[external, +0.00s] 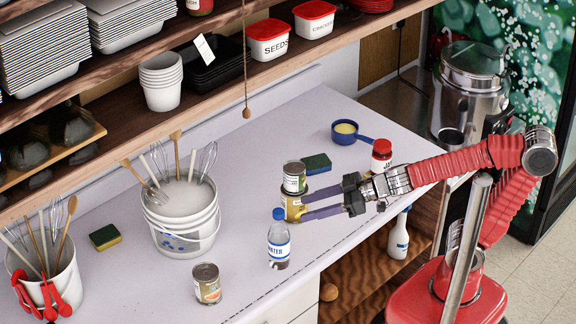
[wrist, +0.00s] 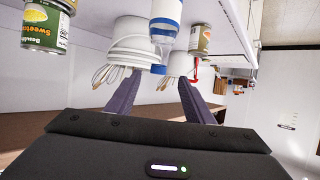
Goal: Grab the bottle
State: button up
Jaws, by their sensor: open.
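The clear water bottle (external: 279,248) with a blue cap and a white-and-blue label stands upright on the counter, in front of the stacked cans. It also shows upside down in the wrist view (wrist: 166,12), its cap end just beyond and between the fingertips. My gripper (external: 304,206) is open and empty, with its fingers pointing left toward the cans and the bottle. Its two dark fingers also show in the wrist view (wrist: 160,80). I cannot tell whether a finger touches a can.
Two stacked cans (external: 294,178) stand beside my fingertips. Another can (external: 207,283) stands left of the bottle. A white utensil bucket (external: 185,220) is behind it. A red-lidded jar (external: 381,154), blue cup (external: 347,132) and sponge (external: 317,164) are behind my gripper. Clear counter lies front right.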

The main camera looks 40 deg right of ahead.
aim_at(283, 214)
jog(key=shift+w, duration=0.1)
jog(key=shift+x, duration=4.25)
jog(key=x, duration=0.5)
jog(key=shift+w, duration=0.15)
jog(key=shift+r, duration=0.1)
jog(key=shift+c, duration=0.2)
grip_shut()
